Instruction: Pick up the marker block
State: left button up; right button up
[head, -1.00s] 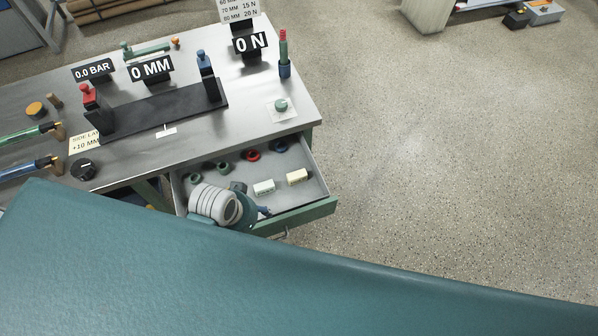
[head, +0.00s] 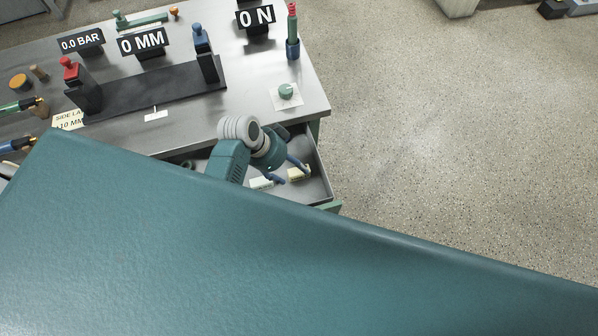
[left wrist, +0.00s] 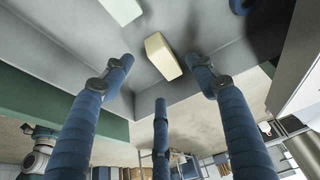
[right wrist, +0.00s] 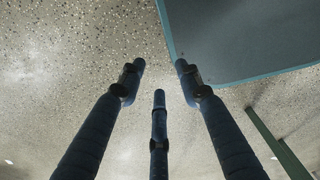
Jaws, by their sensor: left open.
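Two small blocks lie in the open drawer: a white one (head: 260,183) and a cream one (head: 299,174). I cannot tell from the pictures which is the marker block. In the left wrist view the cream block (left wrist: 162,57) lies between and beyond the fingertips, and the white block (left wrist: 121,9) is at the top edge. My left gripper (head: 289,173) is open and empty over the drawer, its fingers close to both blocks and partly hiding the cream one. My right gripper (right wrist: 159,72) has its fingers spread and holds nothing, with floor behind it.
The drawer (head: 321,186) has walls close around the blocks. A blue ring (left wrist: 240,5) shows in the left wrist view. The metal table (head: 200,123) above carries a black fixture, signs and a green knob (head: 286,91). A large teal surface (head: 200,250) fills the foreground.

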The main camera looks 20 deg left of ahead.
aim_at(298, 173)
pick_arm(q)
jog(key=shift+w+d+f, duration=0.15)
jog(key=shift+w+f, duration=0.05)
jog(key=shift+f, duration=0.15)
jog(key=x, duration=0.4)
jog(key=shift+d+f, duration=0.1)
jog(key=shift+d, duration=0.15)
jog(key=shift+w+f, duration=0.1)
jog(key=shift+f, duration=0.15)
jog(key=c, duration=1.2)
pick_arm(e)
jog(key=shift+w+r, duration=0.15)
jog(key=shift+w, duration=0.5)
